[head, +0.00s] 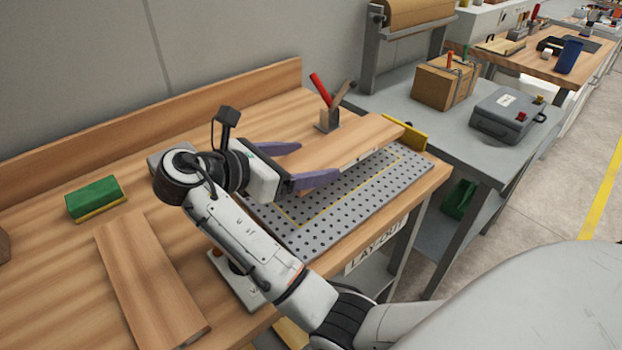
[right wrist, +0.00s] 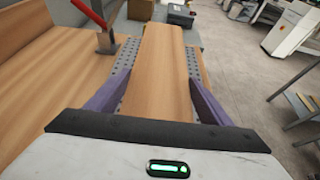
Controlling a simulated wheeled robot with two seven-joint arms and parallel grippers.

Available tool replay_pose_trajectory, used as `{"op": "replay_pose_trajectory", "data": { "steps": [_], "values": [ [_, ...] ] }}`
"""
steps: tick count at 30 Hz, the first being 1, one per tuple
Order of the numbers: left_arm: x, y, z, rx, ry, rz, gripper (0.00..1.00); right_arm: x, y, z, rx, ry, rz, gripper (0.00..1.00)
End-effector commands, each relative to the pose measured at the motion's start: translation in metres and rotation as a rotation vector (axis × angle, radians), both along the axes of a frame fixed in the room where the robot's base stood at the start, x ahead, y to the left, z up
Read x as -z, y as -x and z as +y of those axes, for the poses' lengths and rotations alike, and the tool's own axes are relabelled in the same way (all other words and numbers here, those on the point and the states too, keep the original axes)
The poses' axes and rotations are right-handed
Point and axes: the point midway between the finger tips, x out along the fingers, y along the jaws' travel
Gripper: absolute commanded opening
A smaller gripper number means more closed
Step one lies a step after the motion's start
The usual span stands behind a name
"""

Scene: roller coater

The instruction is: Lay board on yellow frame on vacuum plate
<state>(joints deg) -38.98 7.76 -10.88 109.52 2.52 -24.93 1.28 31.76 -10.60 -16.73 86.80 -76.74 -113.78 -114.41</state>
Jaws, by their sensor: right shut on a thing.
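My right gripper (head: 316,161) is shut on a wooden board (head: 356,143), with one purple finger along each long side. The board also shows between the fingers in the right wrist view (right wrist: 162,70), pointing away from the gripper. It is over the grey perforated vacuum plate (head: 380,200) and hides the plate's back part. The yellow frame (head: 322,212) is a thin outline on the plate; its near and right lines show, and the board covers the rest. I cannot tell whether the board touches the plate. My left gripper is not in view.
A red-handled clamp (head: 322,90) stands behind the plate, and a yellow stop (head: 413,136) is at its far right corner. Another board (head: 150,275) and a green block (head: 93,196) lie on the bench at left. A grey table (head: 410,115) adjoins at right.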

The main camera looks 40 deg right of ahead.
Motion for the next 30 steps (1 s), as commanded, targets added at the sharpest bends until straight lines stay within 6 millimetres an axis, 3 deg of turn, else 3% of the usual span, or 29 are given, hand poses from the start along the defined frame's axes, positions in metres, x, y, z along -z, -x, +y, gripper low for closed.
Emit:
{"op": "replay_pose_trajectory", "data": {
  "steps": [13, 30],
  "values": [
    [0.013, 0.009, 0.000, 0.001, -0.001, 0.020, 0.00, 0.058, 0.000, 0.000, -0.002, 0.002, -0.001, 0.39],
    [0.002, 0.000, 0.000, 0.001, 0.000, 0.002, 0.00, 0.067, 0.000, 0.000, -0.001, 0.002, -0.002, 0.39]
  ]
}}
